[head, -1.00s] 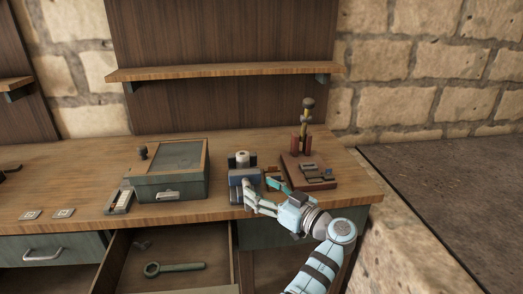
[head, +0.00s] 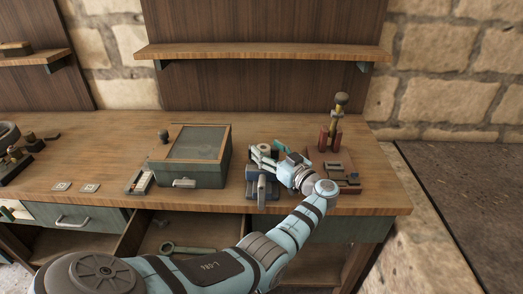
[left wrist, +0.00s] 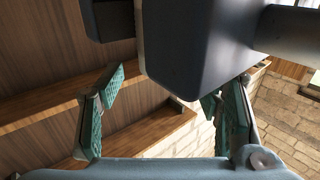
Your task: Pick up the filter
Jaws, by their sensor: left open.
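A pale cylinder with a hole in its top, which looks like the filter (head: 264,148), stands upright at the blue vise (head: 262,190) on the workbench. My left gripper (head: 269,154) is open at the right of the cylinder, close to the vise jaws, and partly covers both. I cannot tell whether its fingers touch the cylinder. In the left wrist view the open teal-padded fingers (left wrist: 172,95) stand either side of a large dark block (left wrist: 200,45), apparently part of the vise. The cylinder is not clear there. My right gripper is not in view.
A green box (head: 190,160) with a glazed lid stands left of the vise. A red-brown stand (head: 335,172) with a knobbed post is close on the right. An open drawer (head: 150,240) with a green wrench (head: 188,248) lies below. A shelf (head: 262,52) hangs behind.

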